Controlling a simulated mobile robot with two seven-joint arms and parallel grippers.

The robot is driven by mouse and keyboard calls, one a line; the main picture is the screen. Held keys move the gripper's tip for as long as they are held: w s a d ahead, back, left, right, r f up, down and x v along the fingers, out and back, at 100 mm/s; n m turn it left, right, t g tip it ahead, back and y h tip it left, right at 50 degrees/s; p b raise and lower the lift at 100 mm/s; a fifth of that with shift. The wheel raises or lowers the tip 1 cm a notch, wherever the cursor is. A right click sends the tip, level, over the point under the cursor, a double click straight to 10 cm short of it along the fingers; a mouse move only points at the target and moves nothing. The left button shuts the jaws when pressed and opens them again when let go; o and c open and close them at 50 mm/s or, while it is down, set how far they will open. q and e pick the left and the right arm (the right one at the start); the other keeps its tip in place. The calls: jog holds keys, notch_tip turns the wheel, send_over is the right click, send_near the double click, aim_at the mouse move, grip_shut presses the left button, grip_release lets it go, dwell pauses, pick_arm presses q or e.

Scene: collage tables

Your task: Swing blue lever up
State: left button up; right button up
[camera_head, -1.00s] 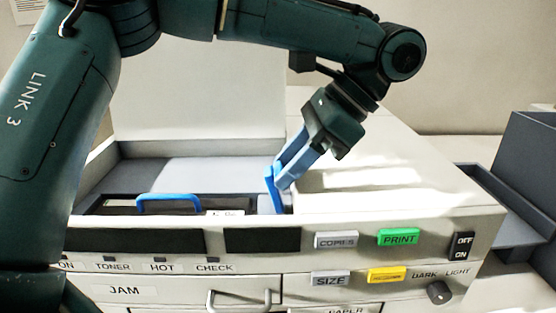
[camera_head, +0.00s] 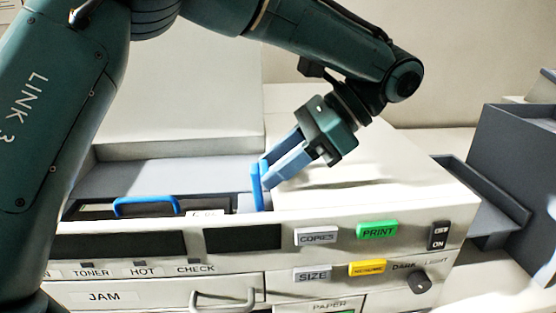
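The blue lever (camera_head: 257,188) stands nearly upright at the right edge of the copier's open bay. My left gripper (camera_head: 268,172) reaches down to it from the upper right, with its blue-grey fingers at the lever's upper part. The fingertips overlap the lever in the picture, so I cannot tell whether they grip it or only touch it. My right gripper is not in view.
The copier body (camera_head: 370,185) fills the middle, with its lid (camera_head: 190,85) raised behind the bay. A blue handle (camera_head: 145,204) sits on a dark cartridge left of the lever. Buttons, including green PRINT (camera_head: 377,230), line the front. A dark tray (camera_head: 485,205) juts out right.

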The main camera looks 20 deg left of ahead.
pick_arm(q)
jog(key=o, duration=0.4)
jog(key=shift+c, duration=0.2)
jog(key=shift+a, duration=0.1)
jog(key=shift+s+a+r+t+h, duration=0.15)
jog(key=shift+s+a+t+h, duration=0.2)
jog(key=shift+h, duration=0.35)
jog(key=shift+s+a+r+t+h, duration=0.15)
jog(key=shift+a+t+h, duration=0.3)
jog(key=shift+h, duration=0.25)
jog(key=a+h, duration=0.1)
jog(key=s+t+h, duration=0.1)
jog(key=shift+s+a+f+t+h, duration=0.1)
jog(key=shift+a+t+h, duration=0.2)
jog(key=shift+a+h, duration=0.1)
jog(key=shift+s+a+f+t+h, duration=0.15)
jog(key=shift+s+a+t+h, duration=0.1)
jog(key=shift+a+t+h, duration=0.35)
jog(key=shift+s+a+f+t+h, duration=0.15)
jog(key=shift+s+a+t+h, duration=0.15)
jog(key=shift+h, duration=0.5)
